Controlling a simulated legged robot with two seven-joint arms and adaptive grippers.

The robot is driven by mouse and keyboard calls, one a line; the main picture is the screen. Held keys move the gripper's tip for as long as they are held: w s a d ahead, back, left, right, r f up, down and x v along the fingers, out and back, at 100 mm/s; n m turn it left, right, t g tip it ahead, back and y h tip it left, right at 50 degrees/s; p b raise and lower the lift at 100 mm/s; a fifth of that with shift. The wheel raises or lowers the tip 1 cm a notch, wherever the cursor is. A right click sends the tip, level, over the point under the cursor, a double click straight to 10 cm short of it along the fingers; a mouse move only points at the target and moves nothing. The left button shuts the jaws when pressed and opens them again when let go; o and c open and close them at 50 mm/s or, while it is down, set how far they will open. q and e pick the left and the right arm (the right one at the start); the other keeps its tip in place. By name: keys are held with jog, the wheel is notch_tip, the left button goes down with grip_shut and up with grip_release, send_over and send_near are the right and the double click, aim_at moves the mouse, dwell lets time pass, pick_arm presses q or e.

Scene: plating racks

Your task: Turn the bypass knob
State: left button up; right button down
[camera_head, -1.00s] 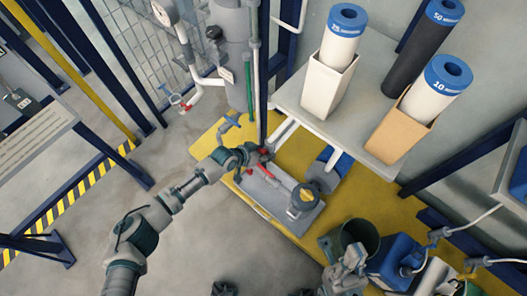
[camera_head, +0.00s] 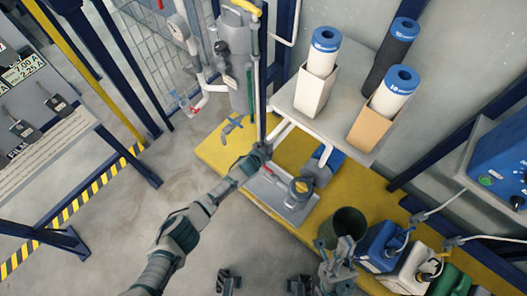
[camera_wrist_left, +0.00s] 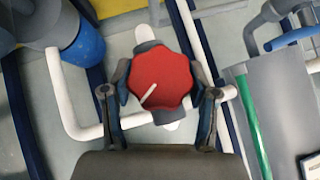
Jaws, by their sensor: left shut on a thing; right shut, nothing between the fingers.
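The bypass knob (camera_wrist_left: 160,82) is a red, lobed knob with a white line that slants up to the right in the left wrist view. My left gripper (camera_wrist_left: 162,98) has a finger on each side of it and is shut on it. In the head view my left gripper (camera_head: 264,151) is beside the upright pipe, and it mostly hides the knob there. My right gripper (camera_head: 345,243) is shut and empty at the bottom, close to the dark green bucket.
A grey pump unit (camera_head: 290,210) with a red handle stands on the yellow platform (camera_head: 214,150) just below my left gripper. A shelf (camera_head: 300,116) with filter cartridges is to the right. Blue and white canisters (camera_head: 380,243) stand at the lower right.

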pick_arm(q)
jog(key=shift+r, duration=0.1)
dwell(0.6)
jog(key=o, duration=1.1)
jog(key=shift+o, duration=0.3)
jog(key=v, duration=1.2)
jog(key=shift+d, duration=0.2)
jog(key=shift+s, duration=0.15)
